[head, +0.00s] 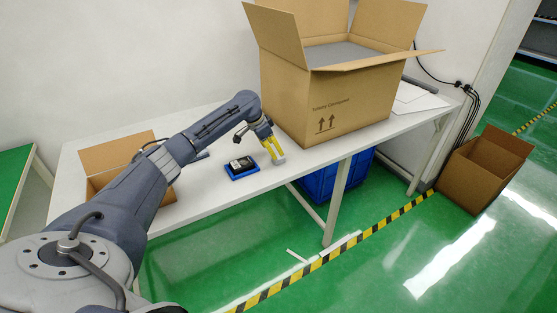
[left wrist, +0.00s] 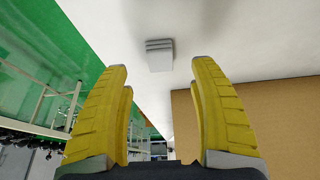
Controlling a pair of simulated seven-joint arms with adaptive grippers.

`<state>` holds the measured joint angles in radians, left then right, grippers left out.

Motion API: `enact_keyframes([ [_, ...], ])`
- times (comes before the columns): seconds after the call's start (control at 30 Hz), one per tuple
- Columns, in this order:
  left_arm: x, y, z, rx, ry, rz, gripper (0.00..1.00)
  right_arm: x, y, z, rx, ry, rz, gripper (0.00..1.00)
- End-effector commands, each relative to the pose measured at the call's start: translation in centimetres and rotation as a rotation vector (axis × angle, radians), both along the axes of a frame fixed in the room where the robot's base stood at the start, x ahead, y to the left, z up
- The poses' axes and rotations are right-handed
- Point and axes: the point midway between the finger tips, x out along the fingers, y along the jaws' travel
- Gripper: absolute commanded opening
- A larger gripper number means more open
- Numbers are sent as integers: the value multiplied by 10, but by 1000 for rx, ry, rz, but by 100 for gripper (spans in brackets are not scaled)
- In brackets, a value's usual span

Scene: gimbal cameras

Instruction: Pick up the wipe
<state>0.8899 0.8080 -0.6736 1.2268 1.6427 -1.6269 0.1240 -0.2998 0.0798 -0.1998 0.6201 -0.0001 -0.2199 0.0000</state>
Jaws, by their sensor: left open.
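The wipe looks like a small folded grey-white stack (left wrist: 159,55) on the white tabletop in the left wrist view. It lies beyond my fingertips, roughly centred between them, and apart from them. My left gripper (head: 273,149) has yellow fingers and hangs over the table in front of the large carton. In the left wrist view the left gripper (left wrist: 158,63) is open with nothing between its fingers. My right gripper is not in view.
A large open carton (head: 350,95) stands close to the left gripper. A blue tray with a dark item (head: 241,167) lies left of the gripper. A smaller open box (head: 110,178) is at the table's left. Papers (head: 418,99) lie at the right. Clear white tabletop (head: 216,190) extends along the front.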

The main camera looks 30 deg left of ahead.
Motion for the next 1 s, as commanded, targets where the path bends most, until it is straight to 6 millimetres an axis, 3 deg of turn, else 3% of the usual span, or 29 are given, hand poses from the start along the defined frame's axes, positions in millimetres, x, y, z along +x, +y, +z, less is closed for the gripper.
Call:
enact_keyframes([
  [0.23, 3, -2, -10, -1, 1, 1, 62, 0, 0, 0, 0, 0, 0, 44],
  [0.6, 15, -10, -49, -1, 1, 1, 62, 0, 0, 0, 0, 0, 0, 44],
  [1.0, 17, -11, -54, 0, 0, 0, 62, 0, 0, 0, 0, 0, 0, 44],
])
